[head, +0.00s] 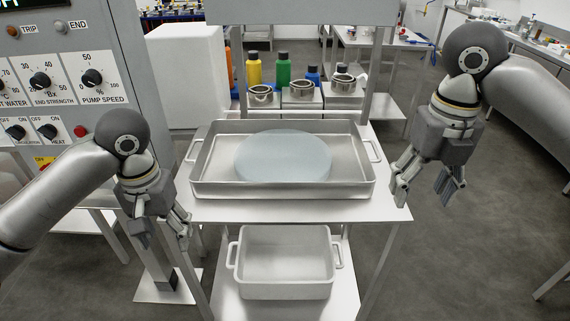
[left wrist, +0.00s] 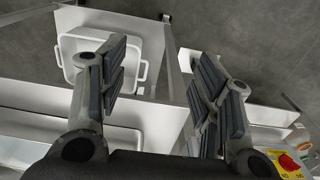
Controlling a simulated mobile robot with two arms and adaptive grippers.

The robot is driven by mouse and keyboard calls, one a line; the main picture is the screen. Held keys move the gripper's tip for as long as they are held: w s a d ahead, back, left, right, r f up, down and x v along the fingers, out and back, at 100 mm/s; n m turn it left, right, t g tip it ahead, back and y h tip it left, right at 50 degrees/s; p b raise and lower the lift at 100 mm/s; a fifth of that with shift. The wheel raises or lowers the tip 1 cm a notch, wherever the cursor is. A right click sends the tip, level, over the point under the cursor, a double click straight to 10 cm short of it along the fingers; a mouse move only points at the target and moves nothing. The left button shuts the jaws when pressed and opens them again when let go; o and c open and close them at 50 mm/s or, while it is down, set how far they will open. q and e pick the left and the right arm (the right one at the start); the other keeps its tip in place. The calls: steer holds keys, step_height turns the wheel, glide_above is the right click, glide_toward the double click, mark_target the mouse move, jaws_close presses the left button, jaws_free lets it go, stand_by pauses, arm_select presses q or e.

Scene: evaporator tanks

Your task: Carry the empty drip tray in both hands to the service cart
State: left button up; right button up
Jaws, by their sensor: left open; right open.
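A wide metal tray (head: 212,183) with a handle at each end stands on the upper shelf of a stand. A flat, pale blue round shape lies in it; I cannot tell whether it is liquid or a disc. A smaller, pale, empty tray (head: 283,292) with two side handles sits on the lower shelf; it also shows in the left wrist view (left wrist: 68,45). My left gripper (head: 163,235) is open and empty, left of the stand and below the upper shelf's level. My right gripper (head: 425,195) is open and empty, right of the metal tray's right handle, apart from it.
A control panel (head: 60,70) stands at the left. Behind the metal tray are several metal cups (head: 301,91) and coloured bottles (head: 284,72). A white block (head: 187,75) is at the back left, a white table (head: 385,38) at the back. Grey floor (head: 455,250) at the right is clear.

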steer(key=shift+r, duration=0.75)
